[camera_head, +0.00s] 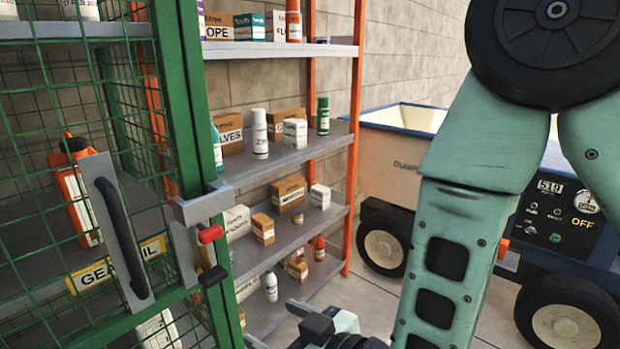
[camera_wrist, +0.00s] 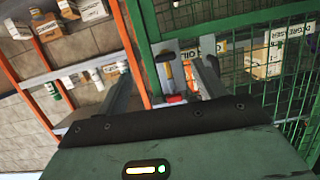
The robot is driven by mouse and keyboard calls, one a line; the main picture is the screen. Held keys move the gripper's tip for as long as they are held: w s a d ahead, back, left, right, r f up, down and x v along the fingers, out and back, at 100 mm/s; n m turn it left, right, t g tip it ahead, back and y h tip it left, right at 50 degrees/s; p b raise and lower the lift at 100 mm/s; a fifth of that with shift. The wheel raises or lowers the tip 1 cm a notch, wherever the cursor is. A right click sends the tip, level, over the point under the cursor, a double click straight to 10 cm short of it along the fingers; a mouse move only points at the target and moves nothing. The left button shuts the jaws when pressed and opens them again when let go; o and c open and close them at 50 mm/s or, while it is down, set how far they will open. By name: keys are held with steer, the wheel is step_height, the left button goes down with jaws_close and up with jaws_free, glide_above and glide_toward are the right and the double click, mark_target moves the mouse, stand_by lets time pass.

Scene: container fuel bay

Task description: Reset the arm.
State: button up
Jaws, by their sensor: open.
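My arm reaches down the right side of the head view. Part of my gripper (camera_head: 325,326) shows at the bottom edge there; its fingertips are not clear in that view. In the wrist view my gripper (camera_wrist: 163,82) has its two fingers spread apart, with nothing held between them. Beyond the fingers is the latch (camera_head: 208,235) of the green mesh cage, with a red knob and a black knob. The latch also shows in the wrist view (camera_wrist: 172,98), apart from the fingers as far as I can tell.
The green mesh cage door (camera_head: 120,225), with a black handle, stands at the left. An orange-post shelf (camera_head: 290,150) with bottles and boxes stands behind it. A wheeled cart (camera_head: 405,160) with a control panel is at the right. Some floor (camera_head: 375,295) shows between.

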steer(key=s+d+r+g+h+p, duration=0.1)
steer(key=s+d+r+g+h, duration=0.2)
steer(key=d, duration=0.3)
steer(key=s+d+r+m+g+h+p, duration=0.1)
steer(key=s+d+r+g+h+p, duration=0.1)
steer(key=s+d+r+g+h, duration=0.1)
steer(key=s+d+r+m+g+h+p, duration=0.1)
steer(key=s+d+r+g+h, duration=0.2)
steer(key=d, duration=0.6)
steer(key=s+r+h, duration=0.1)
steer(key=s+h, duration=0.1)
steer(key=s, duration=0.1)
steer(key=shift+s+d+r+p, duration=0.25)
steer(key=shift+s+d+p, duration=0.1)
steer(key=shift+d+p, duration=0.05)
